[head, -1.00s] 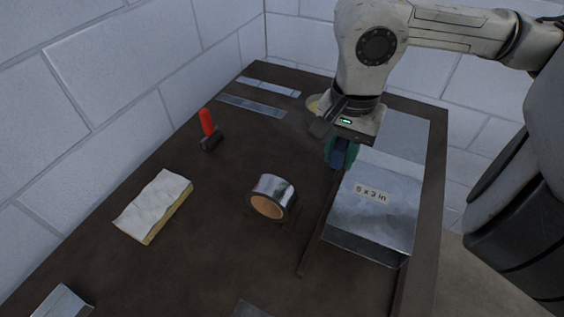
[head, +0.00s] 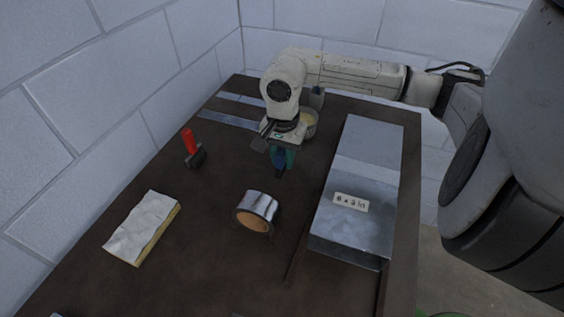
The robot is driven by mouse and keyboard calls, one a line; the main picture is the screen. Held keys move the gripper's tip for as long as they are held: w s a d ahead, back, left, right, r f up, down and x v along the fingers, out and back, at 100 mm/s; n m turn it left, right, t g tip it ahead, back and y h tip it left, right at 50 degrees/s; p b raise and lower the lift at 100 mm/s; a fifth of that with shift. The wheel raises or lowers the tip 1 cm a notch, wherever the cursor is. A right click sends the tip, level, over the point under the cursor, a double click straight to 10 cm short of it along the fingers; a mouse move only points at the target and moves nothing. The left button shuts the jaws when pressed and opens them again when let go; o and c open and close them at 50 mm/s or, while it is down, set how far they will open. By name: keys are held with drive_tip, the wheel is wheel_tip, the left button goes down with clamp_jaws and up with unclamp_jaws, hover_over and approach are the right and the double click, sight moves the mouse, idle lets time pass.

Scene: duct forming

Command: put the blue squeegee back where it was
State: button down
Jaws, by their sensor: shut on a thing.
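My gripper (head: 283,150) is over the back middle of the table, left of the sheet-metal duct. It is shut on the blue squeegee (head: 280,160), a small dark blue and teal piece pointing downward beneath the gripper. The gripper hides much of the squeegee. I cannot tell whether its lower end touches the table.
A foil tape roll (head: 256,211) stands in front of the gripper. The metal duct (head: 354,220) lies at right. A red-handled tool (head: 192,147), metal strips (head: 228,119) and a white-topped yellow block (head: 143,227) lie at left.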

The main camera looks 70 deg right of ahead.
sight(282, 165)
drive_tip(key=shift+w+d+f, duration=0.15)
drive_tip(key=shift+w+f, duration=0.05)
drive_tip(key=shift+f, duration=0.2)
wheel_tip(282, 165, down, 2)
drive_tip(key=shift+f+p, duration=0.25)
drive_tip(key=shift+p, duration=0.4)
drive_tip(key=shift+f, duration=0.15)
drive_tip(key=shift+f+b, duration=0.2)
drive_tip(key=shift+b, duration=0.2)
drive_tip(key=c, duration=0.9)
unclamp_jaws()
drive_tip(key=shift+r, duration=0.1)
drive_tip(key=shift+r+p, duration=0.1)
drive_tip(key=shift+p, duration=0.2)
wheel_tip(282, 165, up, 12)
drive_tip(key=shift+r+b, duration=0.1)
drive_tip(key=shift+b, duration=0.95)
